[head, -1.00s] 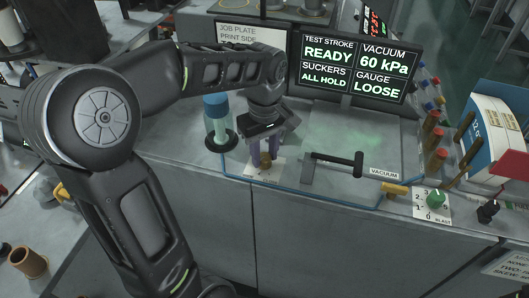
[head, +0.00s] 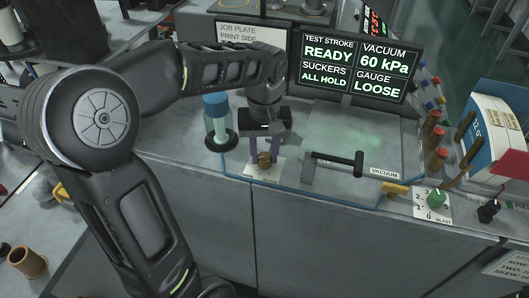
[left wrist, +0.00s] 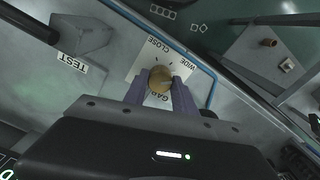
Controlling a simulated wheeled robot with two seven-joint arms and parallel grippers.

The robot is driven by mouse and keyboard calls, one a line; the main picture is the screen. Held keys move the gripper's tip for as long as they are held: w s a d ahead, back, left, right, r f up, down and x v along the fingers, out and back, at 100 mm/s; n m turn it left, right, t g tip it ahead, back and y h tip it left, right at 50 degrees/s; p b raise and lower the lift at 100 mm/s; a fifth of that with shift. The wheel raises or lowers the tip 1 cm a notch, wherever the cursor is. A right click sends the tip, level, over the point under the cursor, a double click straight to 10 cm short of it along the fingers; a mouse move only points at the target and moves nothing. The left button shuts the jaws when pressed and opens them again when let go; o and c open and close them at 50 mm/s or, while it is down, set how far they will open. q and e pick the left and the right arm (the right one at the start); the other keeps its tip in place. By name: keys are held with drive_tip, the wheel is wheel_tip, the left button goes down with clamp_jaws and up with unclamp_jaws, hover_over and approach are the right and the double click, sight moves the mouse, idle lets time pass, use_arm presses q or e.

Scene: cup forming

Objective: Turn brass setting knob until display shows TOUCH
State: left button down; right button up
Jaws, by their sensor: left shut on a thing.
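The brass setting knob (head: 265,160) stands on a small white plate (head: 272,172) near the front edge of the bench. In the left wrist view the knob (left wrist: 160,79) sits between the two purple fingertips, and its plate (left wrist: 135,66) reads CLOSE, WIDE and a partly covered word that looks like GAP. My left gripper (head: 265,153) points down over the knob and is shut on it. The display (head: 353,67) reads TEST STROKE READY, VACUUM 60 kPa, SUCKERS ALL HOLD and GAUGE LOOSE. My right gripper is not in view.
A black handle (head: 335,160) stands just right of the knob, beside a VACUUM label. A blue-capped clear cylinder (head: 217,122) stands close to the left. A green BLAST knob (head: 436,198) and brown pegs lie farther right. A blue tube runs along the bench edge.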

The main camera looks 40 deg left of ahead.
sight(264, 156)
use_arm(q)
drive_tip(key=shift+m, duration=1.3)
drive_tip(key=shift+r, duration=0.1)
drive_tip(key=c, duration=1)
unclamp_jaws()
wheel_tip(264, 156, up, 8)
drive_tip(key=shift+f+b, duration=0.15)
drive_tip(key=shift+b, duration=0.2)
